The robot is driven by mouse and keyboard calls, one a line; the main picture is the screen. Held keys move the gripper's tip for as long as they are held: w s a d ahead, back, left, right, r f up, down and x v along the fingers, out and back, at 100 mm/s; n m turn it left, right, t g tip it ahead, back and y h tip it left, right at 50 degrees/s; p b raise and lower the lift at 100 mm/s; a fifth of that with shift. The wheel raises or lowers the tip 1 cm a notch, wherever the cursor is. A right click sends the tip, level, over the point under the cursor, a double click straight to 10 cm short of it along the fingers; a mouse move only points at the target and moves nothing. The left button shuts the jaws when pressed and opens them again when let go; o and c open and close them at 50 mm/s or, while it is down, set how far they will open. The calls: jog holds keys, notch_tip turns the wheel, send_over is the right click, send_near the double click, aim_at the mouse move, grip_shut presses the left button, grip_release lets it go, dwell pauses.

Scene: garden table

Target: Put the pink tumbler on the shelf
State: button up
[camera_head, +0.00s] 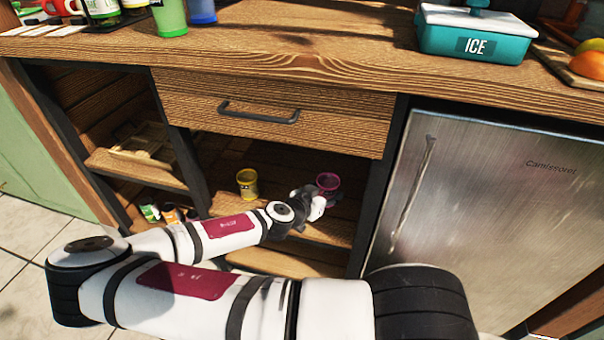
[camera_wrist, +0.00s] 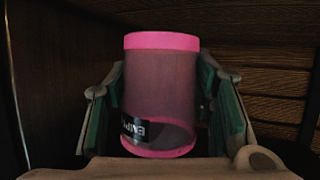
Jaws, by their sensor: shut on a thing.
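The pink tumbler (camera_head: 328,182) is inside the open shelf space under the drawer, at its right side. The shelf (camera_head: 325,232) is a wooden board in that space. My gripper (camera_head: 318,200) reaches into the space and is shut on the tumbler. In the wrist view, the tumbler (camera_wrist: 160,95) stands nearly upright between both fingers of my gripper (camera_wrist: 162,110). It is see-through, with a pink rim, a pink base and a dark label. Whether its base touches the shelf cannot be told.
A yellow cup (camera_head: 247,184) stands on the shelf left of my gripper. The drawer (camera_head: 270,112) is closed above. A steel fridge (camera_head: 480,215) stands to the right. The counter above holds a teal ice box (camera_head: 475,38), a green cup (camera_head: 169,17) and a blue cup (camera_head: 202,10).

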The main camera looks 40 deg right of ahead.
jog(key=b, duration=0.5)
send_over(294, 186)
jog(key=shift+f, duration=0.7)
jog(key=shift+w+f+b, duration=0.1)
jog(key=shift+f+b, duration=0.8)
jog(key=shift+f, duration=0.85)
jog(key=shift+f, duration=0.15)
jog(key=o, duration=1.3)
jog(key=shift+a+r, duration=0.15)
jog(key=shift+r, duration=0.1)
jog(key=shift+p+v, duration=1.4)
jog(key=shift+v, duration=2.2)
